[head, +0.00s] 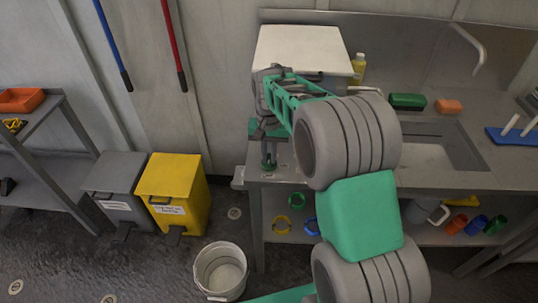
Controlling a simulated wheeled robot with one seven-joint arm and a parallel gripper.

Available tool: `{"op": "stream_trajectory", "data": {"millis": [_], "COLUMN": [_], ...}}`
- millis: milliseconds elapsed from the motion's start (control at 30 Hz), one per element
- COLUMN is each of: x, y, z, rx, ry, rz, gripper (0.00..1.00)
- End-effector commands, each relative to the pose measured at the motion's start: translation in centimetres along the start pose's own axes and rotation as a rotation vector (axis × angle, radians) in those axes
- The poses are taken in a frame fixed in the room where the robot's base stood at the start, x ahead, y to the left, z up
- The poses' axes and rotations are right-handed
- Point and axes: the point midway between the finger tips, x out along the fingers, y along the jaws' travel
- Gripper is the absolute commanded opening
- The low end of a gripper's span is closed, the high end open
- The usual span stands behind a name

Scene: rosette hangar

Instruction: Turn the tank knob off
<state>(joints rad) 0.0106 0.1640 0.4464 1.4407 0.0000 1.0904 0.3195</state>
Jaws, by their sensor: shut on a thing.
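The likely tank is a box with a white top (303,48) on the left part of the steel counter, against the wall. My arm covers most of its front. My gripper (268,160) points down at the counter's front left corner, in front of the box. It is small and dark in the picture. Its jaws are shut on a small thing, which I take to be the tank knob. The knob itself is hidden by the jaws and my arm, so its turn position cannot be seen.
The counter (430,180) has a sink (440,150), a yellow bottle (358,67), a green block (407,101) and an orange sponge (448,106). Below stand a white bucket (220,272), a yellow bin (172,190) and a grey bin (115,185). Floor shows at the left.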

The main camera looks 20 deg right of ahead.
Motion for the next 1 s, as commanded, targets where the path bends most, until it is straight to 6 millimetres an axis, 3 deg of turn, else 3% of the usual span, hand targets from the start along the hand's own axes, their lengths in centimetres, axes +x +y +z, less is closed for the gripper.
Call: {"op": "stream_trajectory", "data": {"millis": [33,67,300,633,1000], "x": [0.0,0.0,0.0,-0.8,-7.3], "y": [-0.1,-0.1,0.0,0.0,-0.1], "z": [0.0,0.0,0.0,0.0,0.0], "rx": [0.000,0.000,-0.001,-0.001,-0.001], "ry": [-0.001,-0.001,0.000,0.001,0.001], "rz": [0.000,0.000,0.000,0.000,0.000], "gripper": [0.00,0.15,0.35,0.35,0.35]}}
